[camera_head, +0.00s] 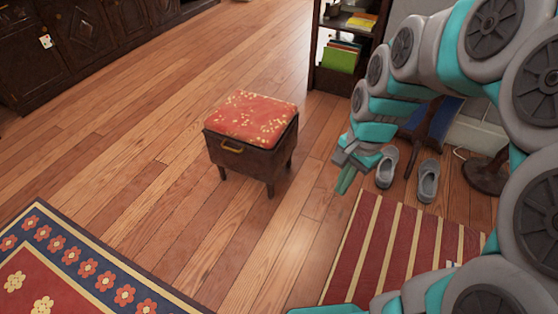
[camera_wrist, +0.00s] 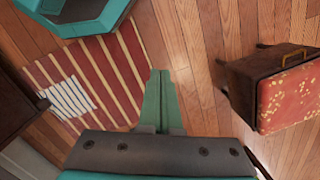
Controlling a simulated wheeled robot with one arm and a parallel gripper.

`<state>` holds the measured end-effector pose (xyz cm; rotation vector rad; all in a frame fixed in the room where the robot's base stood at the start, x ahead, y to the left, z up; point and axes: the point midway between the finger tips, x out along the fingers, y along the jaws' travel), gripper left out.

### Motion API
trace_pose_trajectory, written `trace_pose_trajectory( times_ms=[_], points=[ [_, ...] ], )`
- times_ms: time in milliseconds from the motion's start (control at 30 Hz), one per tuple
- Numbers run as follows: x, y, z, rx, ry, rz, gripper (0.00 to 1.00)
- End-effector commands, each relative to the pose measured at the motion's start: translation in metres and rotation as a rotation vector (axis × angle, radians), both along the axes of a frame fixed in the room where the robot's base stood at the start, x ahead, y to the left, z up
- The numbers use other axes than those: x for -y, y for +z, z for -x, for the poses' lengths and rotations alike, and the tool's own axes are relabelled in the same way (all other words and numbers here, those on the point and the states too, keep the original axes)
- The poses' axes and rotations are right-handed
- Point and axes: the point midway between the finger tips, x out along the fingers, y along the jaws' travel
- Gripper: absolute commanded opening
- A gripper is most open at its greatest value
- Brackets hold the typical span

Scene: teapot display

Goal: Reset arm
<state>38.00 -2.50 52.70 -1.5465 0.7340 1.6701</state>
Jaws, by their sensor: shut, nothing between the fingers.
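My gripper (camera_head: 346,180) is at the right of the head view, above the wooden floor near the striped mat. My arm curves down from the upper right of the head view and covers part of the floor there.
A dark wooden stool (camera_head: 252,150) with a red patterned cushion stands left of my gripper. Grey slippers (camera_head: 428,180) lie right of it. A striped mat (camera_head: 385,245), a flowered rug (camera_head: 75,270) and a bookshelf (camera_head: 345,45) are around. Floor left of the stool is clear.

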Motion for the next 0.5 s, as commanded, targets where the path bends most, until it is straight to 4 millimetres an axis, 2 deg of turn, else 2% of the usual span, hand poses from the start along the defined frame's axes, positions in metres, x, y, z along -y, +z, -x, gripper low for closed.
trace_pose_trajectory(
  times_ms=[267, 367, 500],
  points=[
    [-0.001, 0.002, 0.003, -0.001, 0.013, 0.002, 0.00],
    [-0.006, 0.009, 0.016, -0.005, 0.086, 0.011, 0.00],
    [-0.016, 0.030, 0.056, -0.010, 0.308, 0.035, 0.00]
  ],
)
